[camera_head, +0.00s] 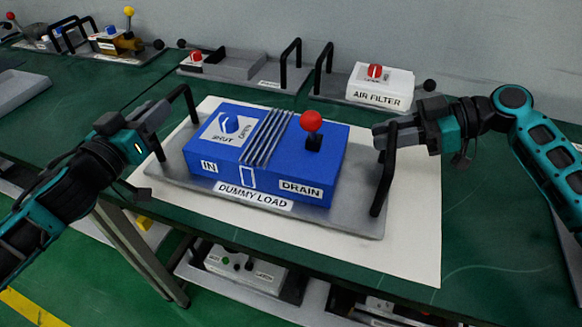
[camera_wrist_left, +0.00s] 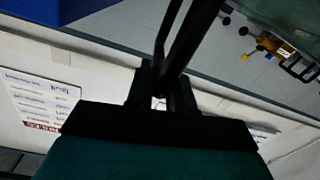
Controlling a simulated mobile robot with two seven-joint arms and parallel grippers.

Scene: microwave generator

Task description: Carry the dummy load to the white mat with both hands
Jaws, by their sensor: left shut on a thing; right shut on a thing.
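The dummy load (camera_head: 262,180) is a blue box on a grey base plate (camera_head: 345,218), with a blue knob, ribs, a red ball lever and IN and DRAIN labels. It is over the white mat (camera_head: 410,225), whose cream surface shows on several sides; I cannot tell whether the plate touches it. My left gripper (camera_head: 160,112) is shut on the black handle at the plate's left end. In the left wrist view the dark handle bar (camera_wrist_left: 178,45) runs between the fingers. My right gripper (camera_head: 385,135) is shut on the black handle at the right end.
Behind on the green table stand a white air filter (camera_head: 380,84) on a grey tray and another grey tray (camera_head: 235,68) with black handles. A device with a yellow ball lever (camera_head: 128,12) is at the far left. A lower shelf holds a labelled unit (camera_head: 243,266).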

